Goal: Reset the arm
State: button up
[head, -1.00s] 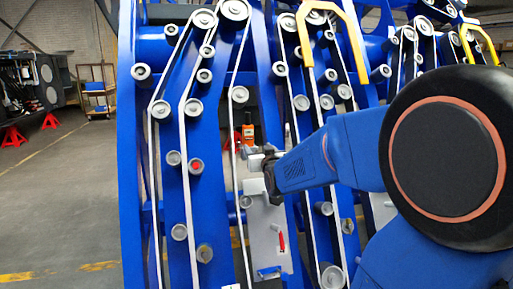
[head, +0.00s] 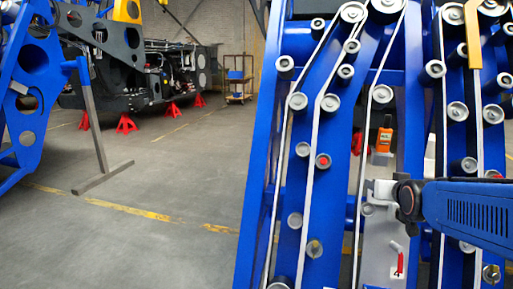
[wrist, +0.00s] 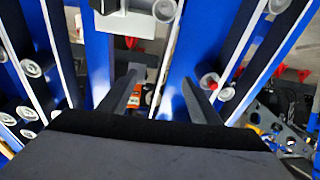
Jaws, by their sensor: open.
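My arm (head: 465,215) reaches in from the right edge of the head view, in front of the blue harvester chassis (head: 258,190). My gripper (wrist: 160,77) shows in the wrist view with its two dark fingers spread apart and nothing held between them. Blue beams and a dark gap lie beyond the fingers. In the head view the arm's end hides part of the chassis behind it, and the fingers are hard to make out there.
Rollers and belts cover the chassis front. Open floor lies to the left, with a blue frame on a grey stand (head: 95,125) and red jack stands (head: 126,124) further back.

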jog(key=s+a+f+g+y, duration=0.1)
jog(key=s+a+f+g, duration=0.2)
jog(key=s, duration=0.6)
jog(key=s+a+f+n+g, duration=0.1)
jog(key=s+a+f+g, duration=0.1)
jog(key=s, duration=0.7)
jog(key=s+a+f+n+g+y, duration=0.1)
jog(key=s+a+f+g, duration=0.2)
jog(key=s, duration=0.7)
notch_tip(320, 180, down, 3)
jog(key=shift+a+f+g+y, duration=0.2)
jog(key=shift+a+g+y, duration=0.1)
jog(key=shift+a, duration=0.75)
